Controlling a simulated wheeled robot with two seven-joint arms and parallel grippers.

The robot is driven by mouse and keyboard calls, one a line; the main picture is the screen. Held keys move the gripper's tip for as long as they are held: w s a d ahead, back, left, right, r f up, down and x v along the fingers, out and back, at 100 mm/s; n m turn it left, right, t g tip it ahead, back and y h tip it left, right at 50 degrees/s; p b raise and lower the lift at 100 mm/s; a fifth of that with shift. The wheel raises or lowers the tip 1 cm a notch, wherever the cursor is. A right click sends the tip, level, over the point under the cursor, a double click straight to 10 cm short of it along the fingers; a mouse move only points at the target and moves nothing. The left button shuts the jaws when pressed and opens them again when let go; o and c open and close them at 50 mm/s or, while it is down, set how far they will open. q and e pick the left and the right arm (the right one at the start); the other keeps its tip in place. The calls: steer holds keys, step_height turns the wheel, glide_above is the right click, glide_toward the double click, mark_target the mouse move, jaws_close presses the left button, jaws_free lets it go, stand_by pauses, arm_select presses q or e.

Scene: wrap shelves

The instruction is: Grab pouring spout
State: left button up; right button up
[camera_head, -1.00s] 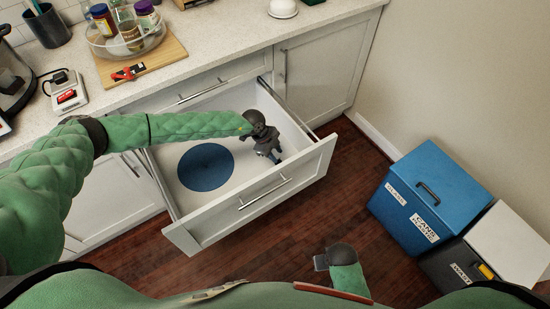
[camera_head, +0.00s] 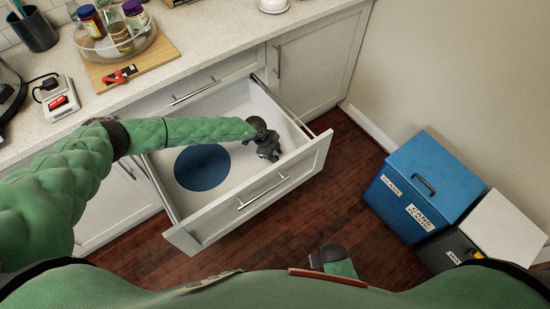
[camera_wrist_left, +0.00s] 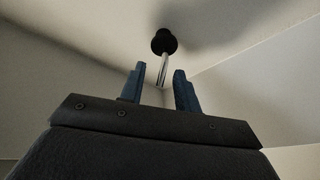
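The pouring spout (camera_wrist_left: 164,42) has a black stopper end and a thin shiny metal tube. In the left wrist view it lies in the drawer, with the tube pointing back between my fingers. My left gripper (camera_head: 273,157) is low inside the open drawer (camera_head: 205,232), near its right side. In the left wrist view the two blue fingers of this gripper (camera_wrist_left: 158,80) are apart, with visible gaps to the tube. In the head view the gripper hides the spout. My right gripper (camera_head: 318,258) hangs low in front of my body; its fingers are not clear.
A round dark blue mat (camera_head: 203,167) lies in the drawer. The counter (camera_head: 200,60) above holds a cutting board (camera_head: 164,62) with jars in a clear tray. Blue and dark bins (camera_head: 425,185) stand at the right. The wooden floor (camera_head: 350,170) between is clear.

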arm_select(q)
steer(key=shift+d+f, duration=0.1)
steer(key=shift+f, duration=0.25)
jaws_close()
